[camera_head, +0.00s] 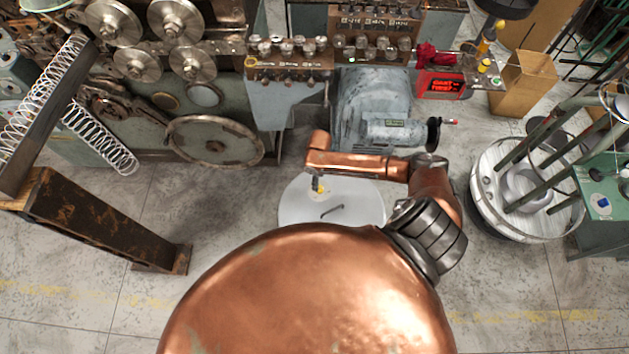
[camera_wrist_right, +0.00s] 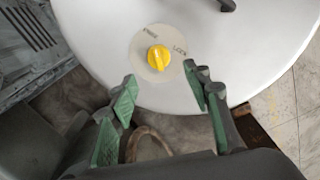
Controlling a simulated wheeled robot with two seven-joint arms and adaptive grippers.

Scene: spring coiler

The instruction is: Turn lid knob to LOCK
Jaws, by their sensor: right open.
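The lid (camera_head: 290,207) is a round white disc low in the middle of the head view; its pale surface also fills much of the right wrist view (camera_wrist_right: 95,30). Which mark the knob points at I cannot tell. My right gripper (camera_wrist_right: 160,95) is open, its green-padded fingers apart and empty, just below the knob in the wrist view. My left gripper is not in view.
A dark lid handle (camera_head: 333,210) stands near the knob. A grey motor (camera_head: 385,110) and a coiling machine with large gears (camera_head: 215,140) stand behind. A round reel stand (camera_head: 485,190) is at right, and a rusty beam (camera_head: 105,220) at left.

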